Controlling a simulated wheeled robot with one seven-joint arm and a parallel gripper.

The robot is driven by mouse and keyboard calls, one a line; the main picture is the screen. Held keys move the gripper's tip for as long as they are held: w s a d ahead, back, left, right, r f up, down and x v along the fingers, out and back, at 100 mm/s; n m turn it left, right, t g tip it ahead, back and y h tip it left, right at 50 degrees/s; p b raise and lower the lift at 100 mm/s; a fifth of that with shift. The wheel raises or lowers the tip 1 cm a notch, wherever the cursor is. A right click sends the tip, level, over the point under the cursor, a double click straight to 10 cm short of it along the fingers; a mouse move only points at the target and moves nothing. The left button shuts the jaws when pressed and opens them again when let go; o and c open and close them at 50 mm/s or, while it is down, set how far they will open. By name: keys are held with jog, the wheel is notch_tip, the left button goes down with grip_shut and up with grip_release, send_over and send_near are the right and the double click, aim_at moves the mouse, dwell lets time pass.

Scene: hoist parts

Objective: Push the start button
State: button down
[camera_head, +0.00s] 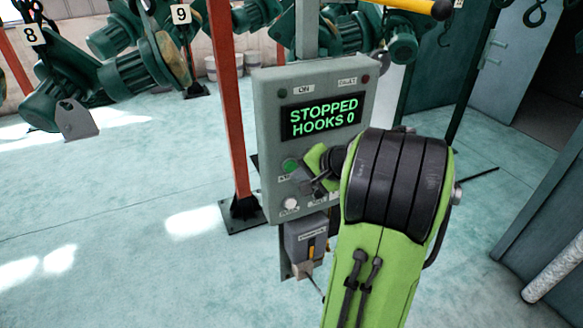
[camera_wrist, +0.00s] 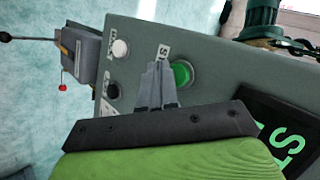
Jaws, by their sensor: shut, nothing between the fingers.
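The start button is a round green button (camera_head: 290,166) on the lower left of a grey control box (camera_head: 268,120). In the wrist view the green button (camera_wrist: 181,74) shows just right of my fingertips. My gripper (camera_wrist: 160,66) is shut and empty, its fingertips close to the button beside a small label. I cannot tell whether they touch the panel. In the head view my arm hides the lower right of the box and most of my gripper (camera_head: 304,184). The box's screen (camera_head: 319,118) reads "STOPPED HOOKS 0".
A white button (camera_wrist: 121,48) and a black one (camera_wrist: 112,91) sit near the green button. A smaller grey box (camera_head: 306,236) hangs below the panel. An orange post (camera_head: 228,100) stands left of it. Green hoists (camera_head: 65,80) hang at the upper left. The floor at left is clear.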

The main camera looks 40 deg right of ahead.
jog(key=shift+w, duration=0.1)
jog(key=shift+w+d, duration=0.15)
jog(key=shift+w, duration=0.2)
